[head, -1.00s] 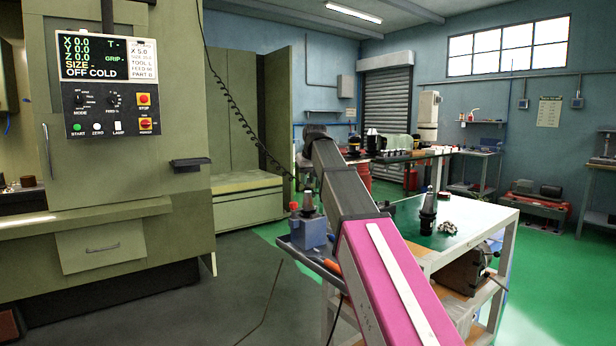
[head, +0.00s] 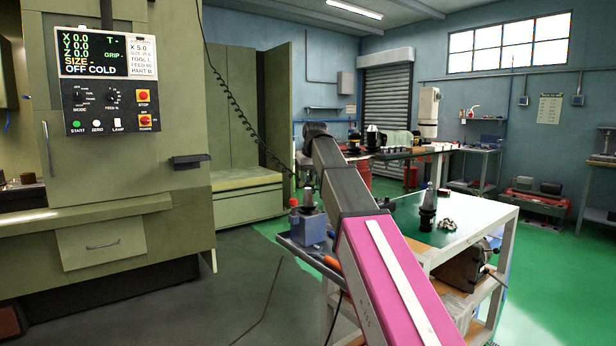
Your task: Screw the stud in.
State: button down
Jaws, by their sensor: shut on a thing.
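A blue block fixture (head: 308,229) stands on the left end of the cart and holds a grey tapered tool holder (head: 308,203) upright. My gripper (head: 307,184) is small and dark, just above the top of the holder, pointing down and partly behind my own arm. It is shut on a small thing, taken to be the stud. The stud itself is too small and too hidden to make out. I cannot tell whether it touches the holder's top or how deep it sits.
A second tapered holder (head: 428,210) stands upright on the cart's green top (head: 405,217), beside a pile of small metal parts (head: 446,224). A red-capped thing (head: 293,203) is left of the fixture. An orange-handled tool (head: 331,262) lies at the cart's near left edge. The machine (head: 110,200) stands left.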

jog(key=shift+f, duration=0.65)
dwell(1.2)
jog(key=m+h, duration=0.1)
jog(key=m, duration=0.2)
jog(key=shift+m, duration=0.3)
jog(key=shift+m+h, duration=0.6)
jog(key=shift+m, duration=0.6)
jog(key=shift+a+m+h, duration=0.1)
jog(key=shift+m+h, duration=0.3)
jog(key=shift+m, duration=0.5)
jog(key=m+g+h, duration=0.1)
jog(key=m, duration=0.3)
jog(key=shift+m, duration=0.3)
